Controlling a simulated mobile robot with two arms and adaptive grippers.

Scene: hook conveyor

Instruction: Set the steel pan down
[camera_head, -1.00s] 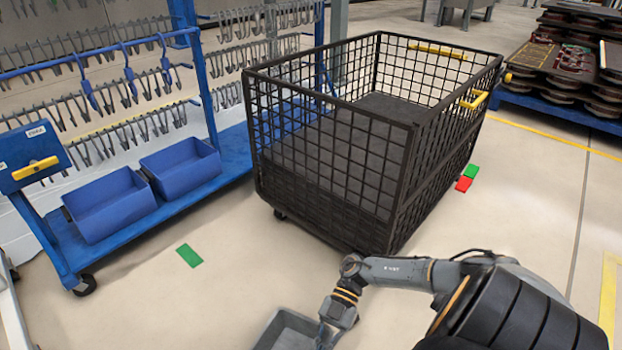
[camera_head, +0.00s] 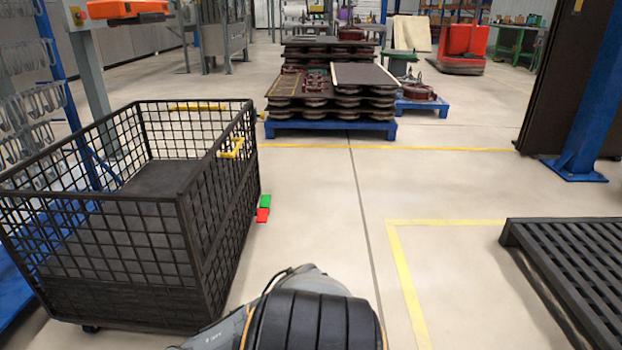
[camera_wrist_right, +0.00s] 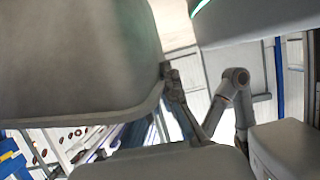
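The steel pan is not in the head view. In the right wrist view, large grey surfaces fill the left, the bottom and the upper right. I cannot tell whether one of them is the pan or whether they are parts of my own body. My left gripper does not show in the head view. No fingertips can be made out in the right wrist view.
A black mesh cart (camera_head: 190,238) stands at the left. A blue pallet (camera_head: 330,129) with stacked dark parts stands ahead. A dark slatted platform (camera_head: 575,262) is at the right, beside a floor area marked by a yellow line (camera_head: 408,285). Floor between is clear.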

